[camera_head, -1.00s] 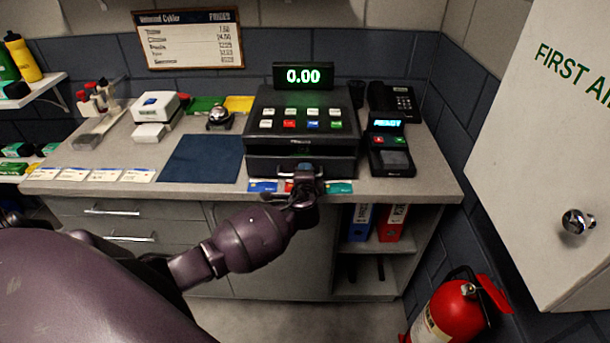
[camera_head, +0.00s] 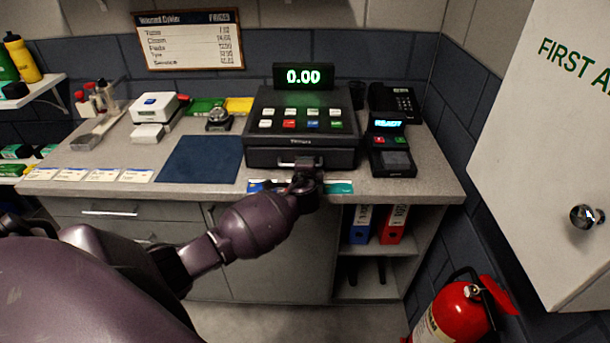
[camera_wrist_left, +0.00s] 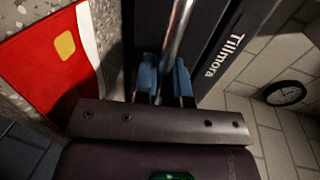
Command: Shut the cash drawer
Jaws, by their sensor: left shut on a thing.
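The black cash drawer (camera_head: 262,158) is the low front part under the till, on the counter. Its front looks flush or nearly flush with the till; I cannot tell whether a small gap is left. A metal bar handle (camera_head: 285,163) crosses the middle of its front. My left gripper (camera_head: 308,168) is at this handle. The right gripper is not in view.
Coloured cards (camera_head: 340,187) lie at the counter edge under my left gripper. A card terminal (camera_head: 391,160) stands right of the till, and a dark blue mat (camera_head: 200,160) lies left. A white first-aid cabinet (camera_head: 540,150) and a red fire extinguisher (camera_head: 455,315) are at the right.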

